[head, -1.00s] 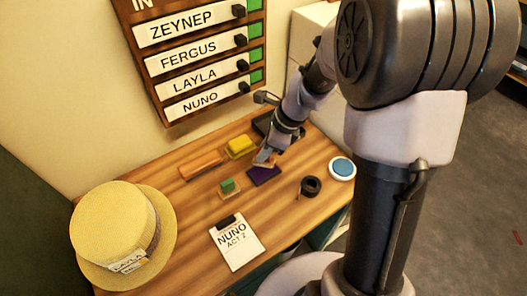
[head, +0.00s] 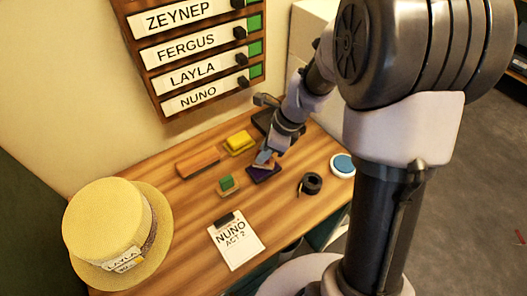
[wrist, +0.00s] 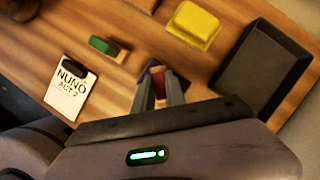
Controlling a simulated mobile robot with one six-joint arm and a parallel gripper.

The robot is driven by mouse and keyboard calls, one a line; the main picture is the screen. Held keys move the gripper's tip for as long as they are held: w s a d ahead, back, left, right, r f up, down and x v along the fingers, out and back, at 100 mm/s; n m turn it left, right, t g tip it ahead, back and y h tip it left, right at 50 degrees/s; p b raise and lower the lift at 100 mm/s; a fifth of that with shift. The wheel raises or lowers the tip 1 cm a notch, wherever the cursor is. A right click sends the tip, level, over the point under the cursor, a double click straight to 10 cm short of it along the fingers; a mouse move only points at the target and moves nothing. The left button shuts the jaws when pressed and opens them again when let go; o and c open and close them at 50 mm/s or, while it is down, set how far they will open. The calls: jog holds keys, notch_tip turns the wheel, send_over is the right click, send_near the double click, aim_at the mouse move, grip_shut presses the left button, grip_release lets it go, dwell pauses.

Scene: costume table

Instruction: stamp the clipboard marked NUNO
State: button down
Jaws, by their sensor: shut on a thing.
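The clipboard marked NUNO (head: 237,246) lies flat near the table's front edge, its white sheet reading NUNO, ACT 2. It also shows at the left of the wrist view (wrist: 68,92). My gripper (head: 264,163) is low over a dark purple pad (head: 268,177), behind and right of the clipboard. In the wrist view my gripper (wrist: 159,84) is shut on a small stamp (wrist: 158,73), red-brown and mostly hidden by the fingers. I cannot tell whether the stamp touches the pad. A green-topped block (head: 227,184) stands between pad and clipboard.
A straw hat (head: 105,225) tagged LAYLA fills the table's left end. A wooden block (head: 197,164), yellow block (head: 239,141) and black tray (wrist: 262,70) lie toward the wall. A black ring (head: 310,184) and a round blue-topped item (head: 342,165) are at right. A name board (head: 195,50) hangs above.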

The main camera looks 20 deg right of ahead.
jog(key=shift+f+b, duration=0.3)
jog(key=shift+f, duration=0.25)
dwell(0.9)
notch_tip(320, 180, up, 7)
jog(key=p, duration=0.6)
jog(key=shift+r+p, duration=0.2)
jog(key=shift+p, duration=0.2)
jog(key=shift+f, duration=0.15)
